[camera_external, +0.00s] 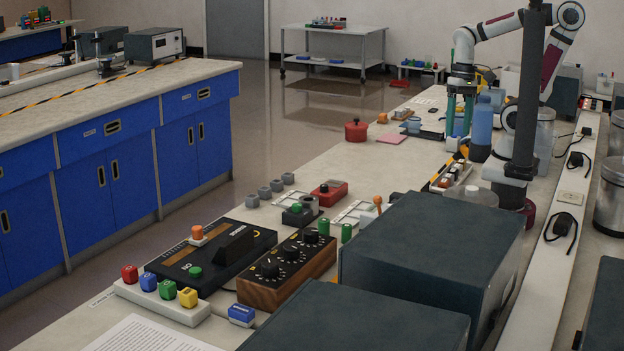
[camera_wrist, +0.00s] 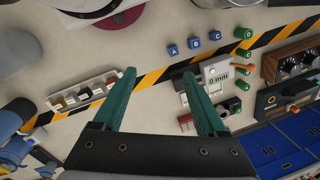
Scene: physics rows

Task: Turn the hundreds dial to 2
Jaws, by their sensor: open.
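The dial box (camera_external: 318,262) is a wooden-sided box with a black top and three black knobs, on the near part of the bench in the external view. Its knobs are the near one (camera_external: 270,268), the middle one (camera_external: 290,252) and the far one (camera_external: 311,237); their labels and settings are too small to read. In the wrist view the dial box (camera_wrist: 274,68) is at the right edge, partly cut off. My gripper (camera_external: 459,134) is far down the bench from it, pointing down. Its teal fingers (camera_wrist: 159,74) are apart with nothing between them.
A black panel (camera_external: 172,262) with a large handle stands left of the dial box, and large dark boxes (camera_external: 430,240) stand to its right. Green cylinders (camera_external: 346,232) stand close to it. A red pot (camera_external: 355,131) and a blue bottle (camera_external: 482,125) are near my gripper.

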